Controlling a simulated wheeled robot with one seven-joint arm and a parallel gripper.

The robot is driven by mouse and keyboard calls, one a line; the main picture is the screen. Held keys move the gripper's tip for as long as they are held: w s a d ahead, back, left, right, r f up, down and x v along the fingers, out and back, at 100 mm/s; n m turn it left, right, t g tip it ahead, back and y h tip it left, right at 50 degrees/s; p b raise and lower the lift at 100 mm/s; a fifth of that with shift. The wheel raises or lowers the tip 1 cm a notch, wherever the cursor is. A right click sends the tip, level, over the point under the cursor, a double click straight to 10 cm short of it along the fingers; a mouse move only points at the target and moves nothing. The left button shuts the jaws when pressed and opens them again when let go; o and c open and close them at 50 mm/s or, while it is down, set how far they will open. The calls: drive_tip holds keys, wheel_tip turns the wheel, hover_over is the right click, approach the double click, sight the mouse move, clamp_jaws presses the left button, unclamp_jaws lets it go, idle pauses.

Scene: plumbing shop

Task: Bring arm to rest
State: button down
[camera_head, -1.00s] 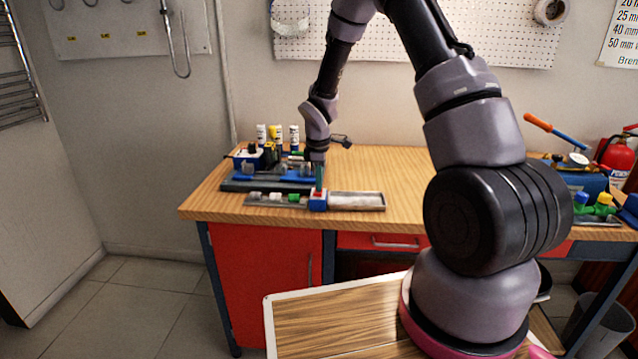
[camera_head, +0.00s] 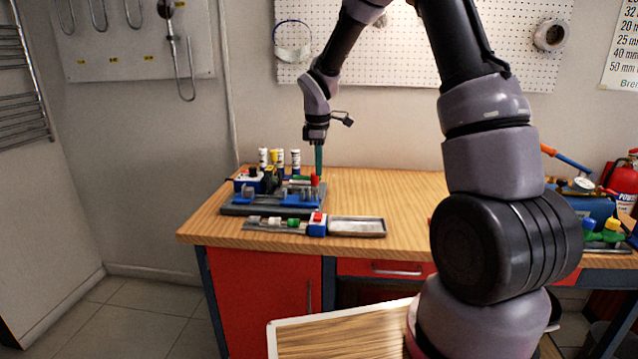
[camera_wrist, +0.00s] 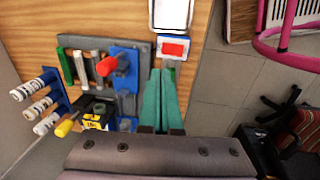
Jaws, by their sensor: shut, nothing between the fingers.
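My gripper (camera_head: 319,160) hangs from my arm above the workbench (camera_head: 400,188), pointing down, with its teal fingers together and nothing between them. In the wrist view the teal fingers (camera_wrist: 165,98) lie side by side over the bench, next to a grey and blue fixture. In the head view the fingertips are just behind the right end of that fixture (camera_head: 235,209). Whether they clear the red-topped part there is hard to tell.
A small blue box with a red top (camera_head: 317,224) and a shallow grey tray (camera_head: 357,227) lie at the bench's front edge. Blue toolbox (camera_head: 590,208) and fire extinguisher (camera_head: 625,185) are at right. The middle bench is clear.

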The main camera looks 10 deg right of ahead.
drive_tip(key=shift+r, duration=0.5)
drive_tip(key=s+d+r+m+t, duration=0.1)
drive_tip(key=s+d+r+m, duration=0.25)
drive_tip(key=s+r, duration=0.35)
drive_tip(key=s+d+r+m+t, duration=0.15)
drive_tip(key=s+r+m, duration=0.3)
drive_tip(key=r, duration=0.45)
drive_tip(key=s+d+r+m+t+y, duration=0.1)
drive_tip(key=s+r+m, duration=0.2)
drive_tip(key=s, duration=0.6)
drive_tip(key=s+d+r+m+t+y, duration=0.1)
drive_tip(key=s+r+m+t, duration=0.1)
drive_tip(key=s+m, duration=0.5)
drive_tip(key=shift+s+d+r+m, duration=0.3)
drive_tip(key=shift+s+r, duration=0.35)
drive_tip(key=shift+s, duration=0.25)
drive_tip(key=shift+a+y, duration=0.1)
drive_tip(key=shift+y, duration=0.2)
